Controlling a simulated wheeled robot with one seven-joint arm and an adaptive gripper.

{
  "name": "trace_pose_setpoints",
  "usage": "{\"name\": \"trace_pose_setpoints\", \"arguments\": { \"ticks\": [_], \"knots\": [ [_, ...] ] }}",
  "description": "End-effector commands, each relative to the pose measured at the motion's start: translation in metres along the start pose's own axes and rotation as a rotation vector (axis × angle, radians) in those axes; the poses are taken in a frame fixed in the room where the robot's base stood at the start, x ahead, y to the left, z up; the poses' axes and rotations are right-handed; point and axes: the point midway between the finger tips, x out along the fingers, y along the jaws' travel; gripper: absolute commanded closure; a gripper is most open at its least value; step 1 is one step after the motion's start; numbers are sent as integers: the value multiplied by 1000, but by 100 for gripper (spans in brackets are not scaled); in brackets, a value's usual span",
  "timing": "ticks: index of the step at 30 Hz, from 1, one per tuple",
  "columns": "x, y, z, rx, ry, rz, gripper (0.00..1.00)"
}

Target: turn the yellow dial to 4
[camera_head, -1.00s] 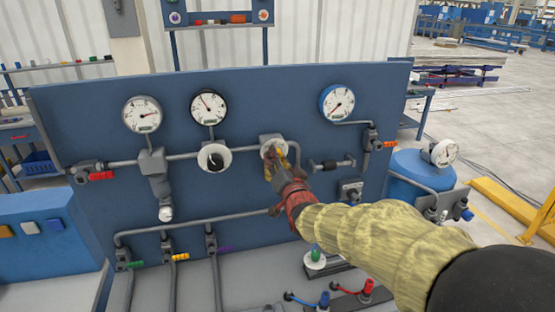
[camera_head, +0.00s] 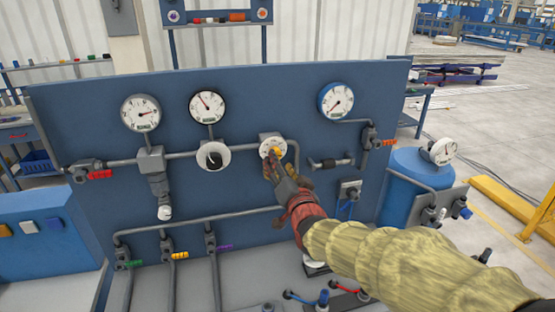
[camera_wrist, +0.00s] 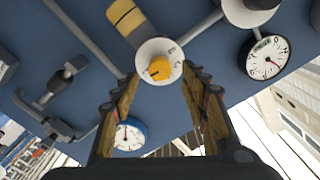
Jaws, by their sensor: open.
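The yellow dial (camera_head: 274,152) sits on a round white scale plate (camera_head: 266,140) on the blue panel, in the pipe line right of the black-knobbed dial. In the wrist view the yellow knob (camera_wrist: 159,68) shows whole, with its white plate (camera_wrist: 172,50) around it; the marks are too small to read surely. My gripper (camera_head: 275,172) is open and empty, just below and in front of the dial. In the wrist view its two fingers (camera_wrist: 160,105) stand apart, with the knob beyond the tips and between their lines. I see no contact.
A white plate with a black knob (camera_head: 212,156) is to the left. Gauges (camera_head: 141,112), (camera_head: 207,104) and a blue-rimmed gauge (camera_head: 336,100) hang above. A pipe stub (camera_head: 330,163) and a red-handled valve (camera_head: 98,174) project from the panel (camera_head: 270,90).

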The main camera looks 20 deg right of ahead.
Motion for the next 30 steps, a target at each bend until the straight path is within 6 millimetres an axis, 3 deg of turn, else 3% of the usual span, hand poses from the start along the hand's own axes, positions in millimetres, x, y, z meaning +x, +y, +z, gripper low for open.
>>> {"name": "trace_pose_setpoints", "arguments": {
  "ticks": [6,12,27,30],
  "knots": [
    [-40,0,0,0,2,-1,55],
    [-62,0,0,0,1,-1,55],
    [-70,0,1,-5,0,0,55],
    [-70,7,10,-44,-36,24,55]
  ]
}}
